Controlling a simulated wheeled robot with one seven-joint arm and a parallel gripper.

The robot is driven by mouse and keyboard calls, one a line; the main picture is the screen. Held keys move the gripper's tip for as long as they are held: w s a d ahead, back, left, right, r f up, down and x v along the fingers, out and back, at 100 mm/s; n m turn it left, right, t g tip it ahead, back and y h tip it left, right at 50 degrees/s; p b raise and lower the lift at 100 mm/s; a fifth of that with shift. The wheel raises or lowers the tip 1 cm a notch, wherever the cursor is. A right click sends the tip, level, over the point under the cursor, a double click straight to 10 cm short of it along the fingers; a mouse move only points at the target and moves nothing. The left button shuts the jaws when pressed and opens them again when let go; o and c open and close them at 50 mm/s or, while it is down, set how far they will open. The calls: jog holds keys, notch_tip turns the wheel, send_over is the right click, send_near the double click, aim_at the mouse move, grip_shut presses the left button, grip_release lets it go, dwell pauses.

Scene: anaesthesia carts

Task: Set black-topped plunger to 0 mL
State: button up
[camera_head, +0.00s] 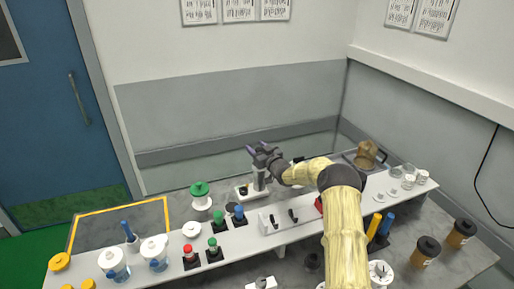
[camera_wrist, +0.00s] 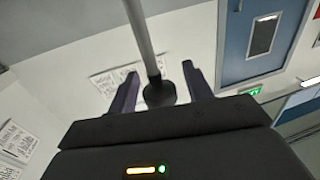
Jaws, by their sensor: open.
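The black-topped plunger shows in the wrist view as a grey rod (camera_wrist: 141,38) ending in a round black top (camera_wrist: 158,93). The top lies between my gripper's two purple fingers, with gaps on both sides. My gripper (camera_head: 258,149) is open, above a grey upright cylinder (camera_head: 260,179) on a white base (camera_head: 244,193) in the head view. That cylinder seems to be the syringe body, but the gripper and wrist partly hide it. No volume marks can be read.
Left of it stand a blue-topped item (camera_head: 238,212), a green-topped item (camera_head: 200,189) and a red-topped item (camera_head: 188,250). A white rack with black handles (camera_head: 278,220) is close in front. A brown jug (camera_head: 367,154) stands at the right. The grey mat (camera_head: 120,228) is mostly clear.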

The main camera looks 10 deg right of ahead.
jog(key=shift+c, duration=0.2)
grip_shut()
notch_tip(320, 180, down, 7)
jog(key=b, duration=0.7)
jog(key=shift+a+r, duration=0.1)
jog(key=shift+r, duration=0.1)
jog(key=shift+f, duration=0.1)
jog(key=shift+o, duration=0.2)
grip_release()
jog(key=shift+w, duration=0.1)
jog(key=shift+r, duration=0.2)
notch_tip(320, 180, up, 10)
jog(key=b, duration=0.1)
jog(key=shift+f+b, duration=0.15)
jog(key=shift+b, duration=0.25)
